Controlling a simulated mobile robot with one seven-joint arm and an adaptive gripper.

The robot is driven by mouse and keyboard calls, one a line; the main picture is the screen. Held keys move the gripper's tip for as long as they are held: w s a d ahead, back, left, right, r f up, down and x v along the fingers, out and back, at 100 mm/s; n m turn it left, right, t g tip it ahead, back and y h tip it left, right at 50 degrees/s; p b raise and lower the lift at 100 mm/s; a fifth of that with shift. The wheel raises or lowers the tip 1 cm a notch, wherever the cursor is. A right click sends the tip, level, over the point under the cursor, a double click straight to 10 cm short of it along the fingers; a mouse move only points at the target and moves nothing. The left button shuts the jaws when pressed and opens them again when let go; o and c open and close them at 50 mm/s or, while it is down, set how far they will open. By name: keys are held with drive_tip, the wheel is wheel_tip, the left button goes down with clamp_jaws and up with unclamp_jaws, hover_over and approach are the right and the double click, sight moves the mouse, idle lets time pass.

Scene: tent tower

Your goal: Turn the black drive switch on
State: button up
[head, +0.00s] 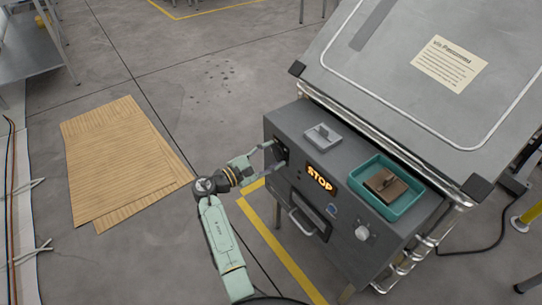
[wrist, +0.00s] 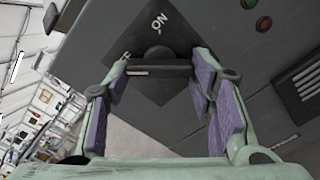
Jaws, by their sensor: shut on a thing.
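The black drive switch (head: 281,151) sits on the upper left of the front of a dark grey control box. In the wrist view the switch (wrist: 157,69) is a dark bar handle with a round hub on a black plate (wrist: 160,28) turned like a diamond. The word ON is printed at the plate's upper corner. My gripper (head: 273,156) reaches the switch from the left. Its purple-padded fingers stand on either side of the handle and are shut on it. A lit orange STOP display (head: 320,177) shows to the right of the switch.
A teal tray (head: 417,206) with a brown object (head: 385,185) and a grey block (head: 322,135) stand on the box. A handle (head: 304,225) and a pale knob (head: 362,233) protrude from its front. Cardboard sheets (head: 115,150) lie on open floor at left.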

drive_tip(key=shift+f, duration=0.1)
drive_tip(key=m+b, duration=0.9)
drive_tip(key=b, duration=0.1)
drive_tip(key=m+b, duration=0.5)
drive_tip(key=b, duration=0.1)
drive_tip(key=m+b, duration=0.3)
drive_tip(key=shift+r+m+b, duration=0.3)
drive_tip(key=shift+r, duration=0.15)
drive_tip(key=o, duration=1.2)
drive_tip(key=shift+c, duration=0.2)
